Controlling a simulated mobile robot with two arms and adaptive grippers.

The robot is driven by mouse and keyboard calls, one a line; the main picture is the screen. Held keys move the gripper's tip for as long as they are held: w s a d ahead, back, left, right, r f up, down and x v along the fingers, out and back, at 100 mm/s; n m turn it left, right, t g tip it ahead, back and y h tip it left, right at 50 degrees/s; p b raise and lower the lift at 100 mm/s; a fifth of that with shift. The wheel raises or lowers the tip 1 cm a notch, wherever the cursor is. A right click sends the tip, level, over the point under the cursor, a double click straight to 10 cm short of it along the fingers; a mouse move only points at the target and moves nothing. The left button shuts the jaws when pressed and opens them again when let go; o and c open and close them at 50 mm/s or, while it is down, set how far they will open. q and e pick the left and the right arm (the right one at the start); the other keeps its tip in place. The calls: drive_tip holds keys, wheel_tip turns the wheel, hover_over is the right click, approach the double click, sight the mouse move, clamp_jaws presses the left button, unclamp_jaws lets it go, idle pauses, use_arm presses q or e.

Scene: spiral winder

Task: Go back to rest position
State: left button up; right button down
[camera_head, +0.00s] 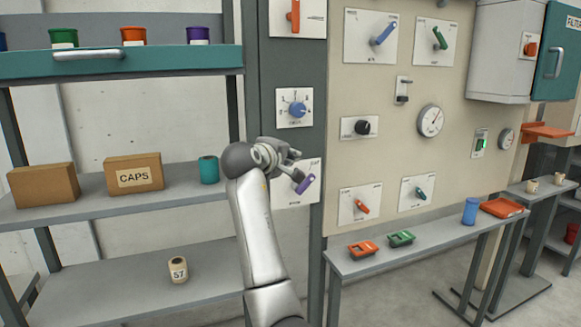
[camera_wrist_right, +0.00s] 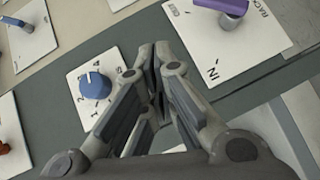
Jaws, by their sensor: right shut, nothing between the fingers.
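My right gripper (camera_head: 295,160) is raised in front of the grey-green column of the panel, in the middle of the head view. In the right wrist view my right gripper (camera_wrist_right: 155,55) is shut, with its fingertips together and nothing between them. A blue rotary knob (camera_head: 298,110) is just above it, and it also shows left of the fingers in the wrist view (camera_wrist_right: 95,86). A purple lever (camera_head: 305,184) is just below and right of the gripper, on a white plate partly hidden by my arm. My left gripper is out of view.
Shelves on the left hold a CAPS box (camera_head: 134,174), a plain box (camera_head: 43,185), a teal can (camera_head: 209,170) and a can marked 57 (camera_head: 178,269). A narrow bench (camera_head: 440,235) runs below the panel. The panel carries several levers and a gauge (camera_head: 430,121).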

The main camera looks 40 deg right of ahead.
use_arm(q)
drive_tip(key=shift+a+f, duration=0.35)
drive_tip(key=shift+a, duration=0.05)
use_arm(e)
drive_tip(key=shift+s+a+r, duration=0.25)
drive_tip(key=shift+a, duration=0.2)
drive_tip(key=shift+s+a+r, duration=0.2)
drive_tip(key=shift+a+r, duration=0.05)
drive_tip(key=shift+a, duration=0.2)
drive_tip(key=shift+a, duration=0.1)
